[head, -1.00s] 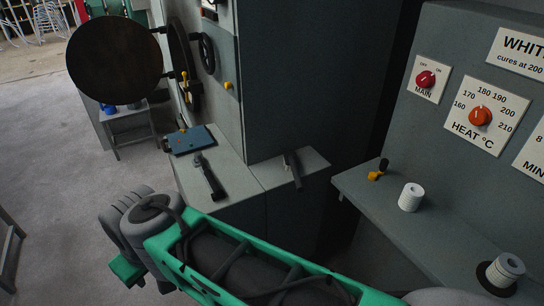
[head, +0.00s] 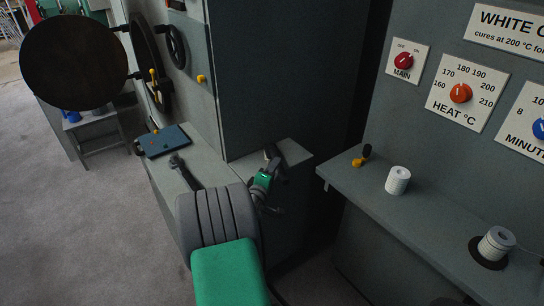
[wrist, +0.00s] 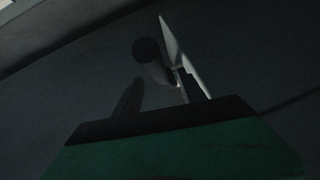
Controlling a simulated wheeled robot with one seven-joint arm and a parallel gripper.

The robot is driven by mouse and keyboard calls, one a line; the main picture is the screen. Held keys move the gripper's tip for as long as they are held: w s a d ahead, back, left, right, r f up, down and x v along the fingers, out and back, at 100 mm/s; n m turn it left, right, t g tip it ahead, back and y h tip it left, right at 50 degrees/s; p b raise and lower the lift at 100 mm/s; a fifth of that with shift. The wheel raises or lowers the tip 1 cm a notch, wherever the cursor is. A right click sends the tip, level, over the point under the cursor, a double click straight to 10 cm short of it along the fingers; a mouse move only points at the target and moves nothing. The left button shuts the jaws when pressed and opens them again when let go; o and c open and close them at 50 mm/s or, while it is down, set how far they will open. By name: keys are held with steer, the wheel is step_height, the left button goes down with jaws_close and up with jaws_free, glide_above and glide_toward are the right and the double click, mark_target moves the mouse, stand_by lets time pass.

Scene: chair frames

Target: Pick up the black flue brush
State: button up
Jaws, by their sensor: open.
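A dark, slim thing that looks like the black flue brush (head: 269,152) lies on the right-hand grey ledge in the head view, partly hidden by my gripper (head: 274,174). My gripper is at that ledge's front edge, beside or over the thing; I cannot tell whether they touch. In the wrist view, a dark round-ended cylinder (wrist: 147,50), likely the brush, lies beyond the green palm, near the space between the fingers of my gripper (wrist: 160,85). The view is very dark. My gripper is open and holds nothing.
A tall grey cabinet (head: 285,75) rises behind. The right shelf (head: 425,215) holds a yellow-and-black item (head: 362,157), a white spool (head: 397,180) and another spool (head: 496,243).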

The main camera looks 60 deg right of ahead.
steer(key=d, duration=0.3)
steer(key=w+d+p, duration=0.1)
steer(key=d, duration=0.1)
steer(key=shift+d+f, duration=0.1)
steer(key=shift+f, duration=0.2)
steer(key=shift+c, duration=0.3)
jaws_close()
